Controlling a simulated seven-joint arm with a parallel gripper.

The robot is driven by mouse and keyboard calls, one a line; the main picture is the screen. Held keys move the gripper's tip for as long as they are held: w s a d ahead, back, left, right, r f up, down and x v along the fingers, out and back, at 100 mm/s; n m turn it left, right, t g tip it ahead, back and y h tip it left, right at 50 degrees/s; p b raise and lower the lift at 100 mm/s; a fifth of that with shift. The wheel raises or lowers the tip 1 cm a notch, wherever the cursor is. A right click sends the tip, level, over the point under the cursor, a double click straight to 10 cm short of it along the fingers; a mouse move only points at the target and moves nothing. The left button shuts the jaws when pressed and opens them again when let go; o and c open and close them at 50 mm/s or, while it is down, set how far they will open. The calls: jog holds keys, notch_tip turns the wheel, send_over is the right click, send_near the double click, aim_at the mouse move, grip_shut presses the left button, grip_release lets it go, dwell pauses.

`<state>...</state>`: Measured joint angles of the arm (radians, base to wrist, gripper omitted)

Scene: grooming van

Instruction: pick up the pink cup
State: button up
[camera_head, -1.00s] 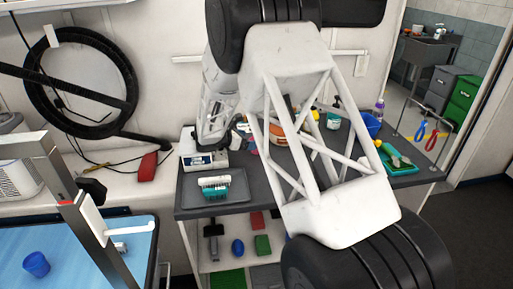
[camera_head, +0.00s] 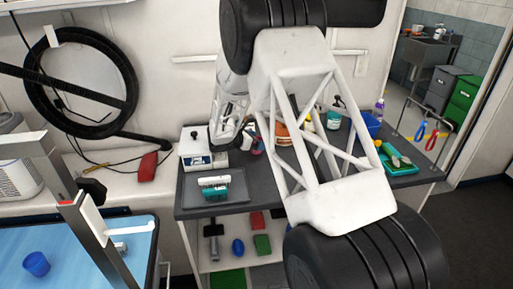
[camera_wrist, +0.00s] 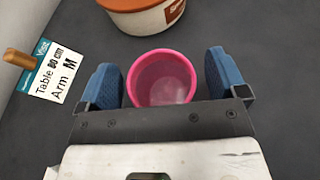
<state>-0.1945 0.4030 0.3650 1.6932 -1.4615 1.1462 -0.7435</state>
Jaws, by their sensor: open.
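The pink cup (camera_wrist: 163,82) stands in the wrist view with its open mouth towards the camera. My gripper (camera_wrist: 160,75) is open, with one blue finger pad on each side of the cup. A narrow gap shows between the cup and each pad, so neither is clearly touching it. The near edge of the cup is hidden behind the gripper's dark palm. In the head view my wrist hangs over the left part of the dark grey table top (camera_head: 262,185). I cannot make out the cup clearly there.
A white tub with an orange-brown rim (camera_wrist: 145,18) stands just beyond the cup. A printed card (camera_wrist: 52,80) and a wooden handle (camera_wrist: 18,58) lie to the left. In the head view, a tray (camera_head: 190,190) holding a teal-and-white item (camera_head: 213,188) is at the table's left.

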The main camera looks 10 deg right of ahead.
jog(key=c, duration=1)
jog(key=shift+r, duration=0.15)
jog(key=shift+r, duration=0.55)
notch_tip(320, 180, up, 2)
jog(key=shift+r, duration=0.1)
jog(key=s+r, duration=0.1)
jog(key=s, duration=1.5)
jog(key=shift+r, duration=0.15)
jog(key=shift+d, duration=0.1)
